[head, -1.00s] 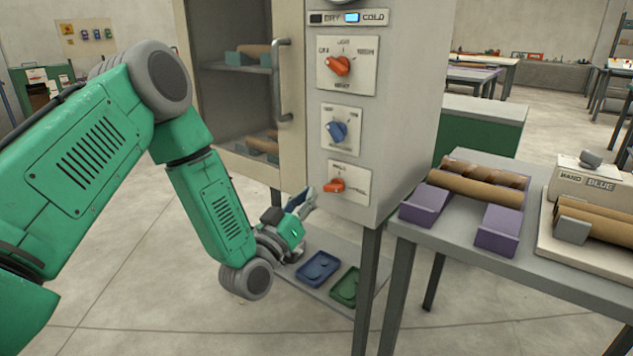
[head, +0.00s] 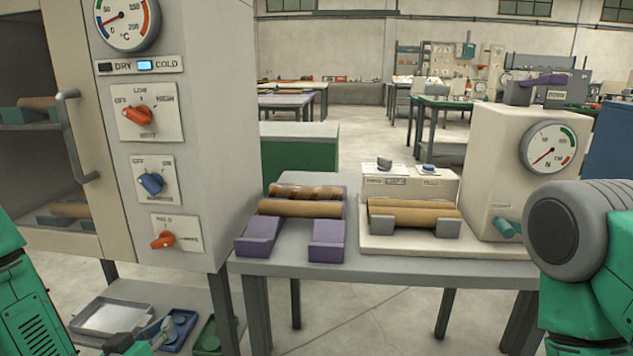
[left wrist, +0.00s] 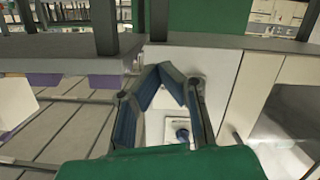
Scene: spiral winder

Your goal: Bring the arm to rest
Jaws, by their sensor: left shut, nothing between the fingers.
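My left arm is green and enters at the lower left of the head view. Its gripper (head: 165,328) is low, in front of the lower shelf of the oven cabinet, and overlaps the blue tray in the picture. In the left wrist view the two blue-padded fingers (left wrist: 163,72) meet at their tips, shut and empty. A white panel with a blue knob (left wrist: 182,134) shows beyond the fingers. A green part of my right arm stands at the right edge of the head view; its gripper is out of the picture.
The oven cabinet (head: 206,120) has a dial, an orange knob (head: 139,115), a blue knob (head: 151,183) and a lower orange knob (head: 163,240). A blue tray (head: 178,325) and green tray (head: 209,338) lie below. A grey table (head: 400,264) carries purple cradles (head: 327,240) and cardboard tubes (head: 300,209).

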